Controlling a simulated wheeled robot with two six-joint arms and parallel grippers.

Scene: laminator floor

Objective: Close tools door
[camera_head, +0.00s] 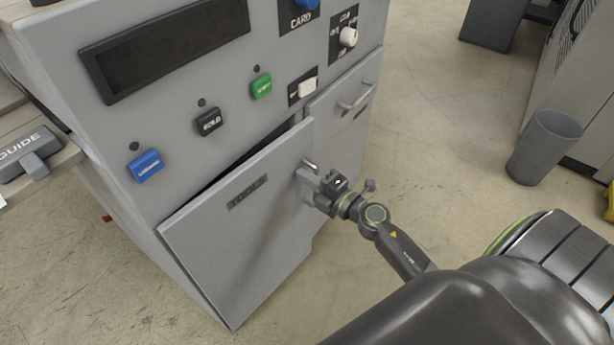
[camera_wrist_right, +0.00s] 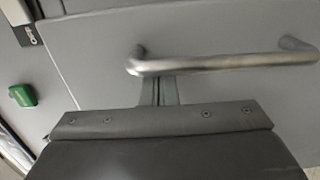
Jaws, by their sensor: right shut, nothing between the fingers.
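The tools door (camera_head: 240,225) is a grey panel with a dark label on the lower front of the machine, in the head view. It stands slightly ajar, with a dark gap along its top edge. Its metal handle (camera_head: 309,165) is near the upper right corner, and it shows large in the right wrist view (camera_wrist_right: 220,63). My right gripper (camera_head: 311,182) is shut and empty, at the door's face by the handle. In the right wrist view its fingers (camera_wrist_right: 158,92) point at the panel just below the handle bar; whether they touch is unclear. My left gripper is not in view.
Another door with a handle (camera_head: 354,103) sits right of the tools door and looks closed. Above are blue (camera_head: 145,165), black (camera_head: 209,121) and green (camera_head: 261,86) buttons and a dark display (camera_head: 165,48). A grey bin (camera_head: 544,146) stands at right. The floor between is clear.

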